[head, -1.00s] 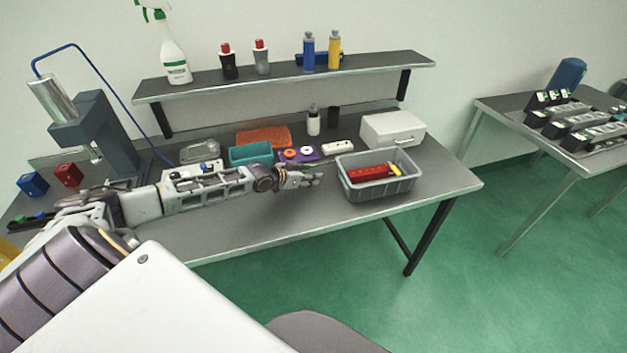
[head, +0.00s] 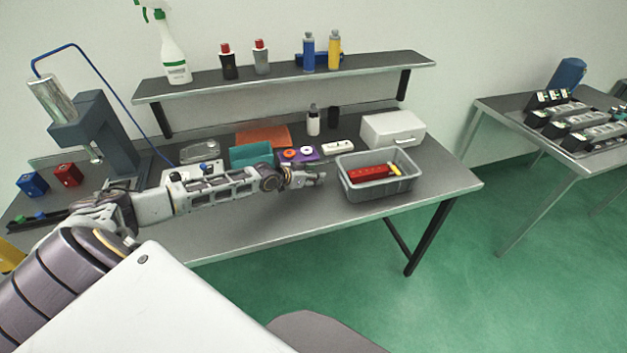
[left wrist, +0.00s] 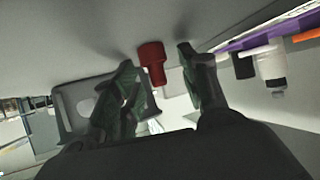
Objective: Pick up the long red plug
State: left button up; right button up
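My left gripper (head: 314,179) reaches in from the left, low over the table in front of the purple mat. In the left wrist view, which looks upside down, its two green-padded fingers (left wrist: 160,80) are apart. A red plug (left wrist: 152,62) shows in the gap between them, with a wide end against the grey tabletop and a narrower end away from it. I see no finger closed on it, and cannot tell how deep between them it is. In the head view this plug does not show and seems hidden by the gripper. My right gripper is not in view.
A grey bin (head: 377,191) holding red and yellow pieces (head: 371,171) stands just right of the gripper. The front tabletop is clear.

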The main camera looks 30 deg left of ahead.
pick_arm(q)
jog(key=c, duration=0.5)
jog(key=shift+r, duration=0.1)
jog(key=shift+r+b, duration=0.3)
jog(key=shift+r, duration=4.65)
